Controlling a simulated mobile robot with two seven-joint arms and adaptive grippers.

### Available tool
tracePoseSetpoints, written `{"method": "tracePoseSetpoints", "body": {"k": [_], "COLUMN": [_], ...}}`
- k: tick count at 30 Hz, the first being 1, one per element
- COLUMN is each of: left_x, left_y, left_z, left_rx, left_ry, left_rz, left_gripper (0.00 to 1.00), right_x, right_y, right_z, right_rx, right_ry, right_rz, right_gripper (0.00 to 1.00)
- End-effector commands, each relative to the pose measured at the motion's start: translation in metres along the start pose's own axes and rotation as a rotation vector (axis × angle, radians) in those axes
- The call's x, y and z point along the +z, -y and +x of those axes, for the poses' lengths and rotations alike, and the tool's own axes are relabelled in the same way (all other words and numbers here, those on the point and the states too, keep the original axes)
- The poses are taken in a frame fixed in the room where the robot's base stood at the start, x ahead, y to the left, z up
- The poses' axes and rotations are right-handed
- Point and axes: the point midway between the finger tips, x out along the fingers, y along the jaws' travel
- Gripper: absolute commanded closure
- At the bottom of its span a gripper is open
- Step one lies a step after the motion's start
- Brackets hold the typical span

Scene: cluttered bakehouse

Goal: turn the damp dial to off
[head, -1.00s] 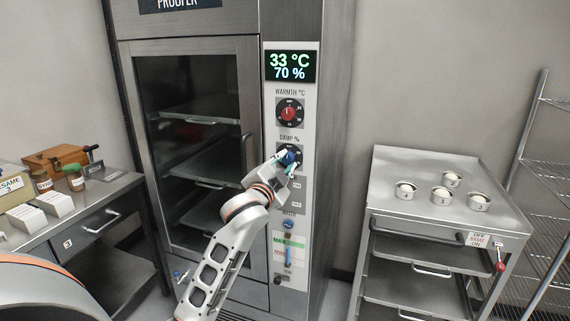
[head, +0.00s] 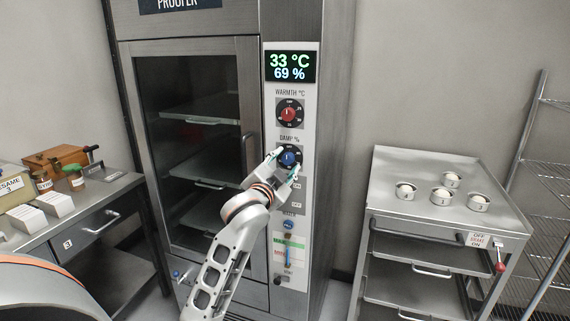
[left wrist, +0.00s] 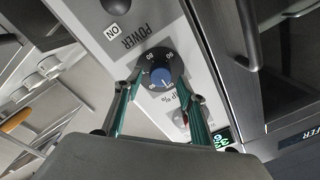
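The damp dial (head: 289,157) is a blue knob on a black numbered face, below the "DAMP %" label on the proofer's control panel. In the left wrist view the dial (left wrist: 161,76) shows upside down, with a pale pointer mark on the knob; its exact setting is too small to read. My left gripper (head: 285,163) is at the dial, one green-lined finger on each side. In the left wrist view my left gripper (left wrist: 160,82) has its fingers apart, with a gap between them and the blue knob. My right gripper is not in view.
The warmth dial (head: 289,114), with a red knob, is just above; the display (head: 290,67) reads 33 °C and 69 %. A power switch (left wrist: 114,32) sits near the damp dial. The proofer door handle (head: 246,152) is left of the panel. A steel trolley (head: 400,165) stands right.

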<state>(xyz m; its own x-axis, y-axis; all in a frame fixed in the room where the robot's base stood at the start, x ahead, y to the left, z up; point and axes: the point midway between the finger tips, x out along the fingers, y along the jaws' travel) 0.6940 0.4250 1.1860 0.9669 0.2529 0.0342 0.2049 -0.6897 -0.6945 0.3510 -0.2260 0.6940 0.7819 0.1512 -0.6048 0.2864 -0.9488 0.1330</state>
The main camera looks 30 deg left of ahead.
Motion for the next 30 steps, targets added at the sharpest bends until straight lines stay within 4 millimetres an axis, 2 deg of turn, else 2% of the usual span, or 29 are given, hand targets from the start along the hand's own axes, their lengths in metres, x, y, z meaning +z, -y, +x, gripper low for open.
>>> {"method": "tracePoseSetpoints", "body": {"k": [9,13,17,24,30], "left_x": [0.0,0.001,0.001,0.001,0.001], "left_y": [0.0,-0.001,-0.001,-0.001,-0.001], "left_z": [-0.001,-0.01,-0.032,-0.081,-0.11], "left_rx": [0.0,0.001,0.001,0.001,0.001], "left_ry": [0.0,0.0,0.0,0.001,0.001], "left_rz": [0.002,0.002,0.001,0.001,0.001], "left_gripper": [0.6,0.6,0.6,0.6,0.6], "right_x": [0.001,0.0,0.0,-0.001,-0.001], "right_y": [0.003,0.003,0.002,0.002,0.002], "right_z": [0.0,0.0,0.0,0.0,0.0], "right_rx": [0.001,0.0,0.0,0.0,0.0], "right_ry": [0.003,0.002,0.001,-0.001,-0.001], "right_rz": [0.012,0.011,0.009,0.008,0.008], "right_gripper": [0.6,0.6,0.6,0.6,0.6]}}
